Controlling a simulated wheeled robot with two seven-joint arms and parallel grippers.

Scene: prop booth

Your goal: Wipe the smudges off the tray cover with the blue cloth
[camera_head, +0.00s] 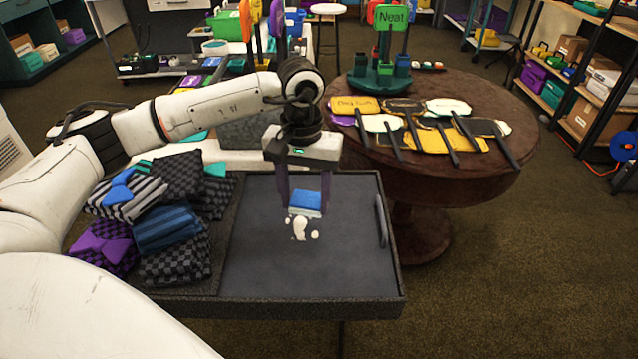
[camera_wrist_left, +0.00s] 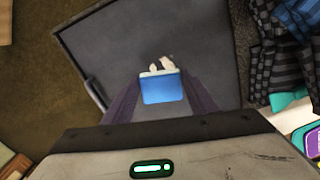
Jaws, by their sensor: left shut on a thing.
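The tray cover (camera_head: 345,265) is a flat dark grey panel with a raised rim and a dark handle on its right side. White smudges (camera_head: 300,229) lie on it near the upper middle; they also show in the left wrist view (camera_wrist_left: 161,63). My left gripper (camera_head: 305,207) points down over the cover, shut on the blue cloth (camera_head: 306,199). The cloth is a folded blue block with a pale lower edge, just behind the smudges in the head view. It fills the space between the fingers in the left wrist view (camera_wrist_left: 163,88). I cannot tell whether it touches the cover. My right gripper is not in view.
Folded patterned cloths with bows (camera_head: 165,215) are piled left of the cover. Open carpet (camera_head: 500,270) lies to the right.

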